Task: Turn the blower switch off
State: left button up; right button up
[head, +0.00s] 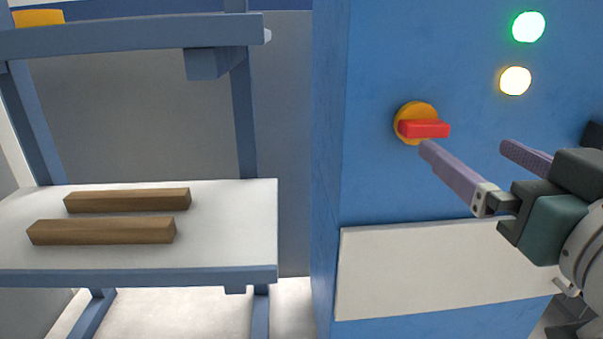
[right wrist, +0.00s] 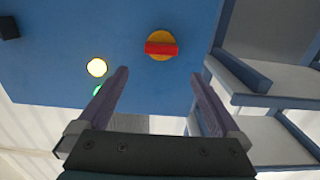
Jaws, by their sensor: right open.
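The blower switch (head: 424,129) is a red handle on a round yellow-orange base, on the front of a blue cabinet (head: 385,185). Its handle lies level in the head view. My right gripper (head: 463,150) is open and empty, with purple fingers, just below and to the right of the switch. One fingertip appears close to the base; I cannot tell whether it touches. In the right wrist view the switch (right wrist: 161,47) shows beyond the two fingertips, between their lines. My left gripper is not in view.
A green lamp (head: 528,27) and a yellowish-white lamp (head: 515,81) are lit on the cabinet, right of the switch. A blue-framed shelf with a white top (head: 235,225) stands at left, holding two brown bars (head: 128,200). A pale panel (head: 430,270) is below the switch.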

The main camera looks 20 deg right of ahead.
aim_at(429, 128)
jog(key=x, duration=1)
jog(key=shift+a+f, duration=0.1)
jog(key=shift+f, duration=0.1)
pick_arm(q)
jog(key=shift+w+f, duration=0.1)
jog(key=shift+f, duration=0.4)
pick_arm(e)
jog(key=c, duration=1.3)
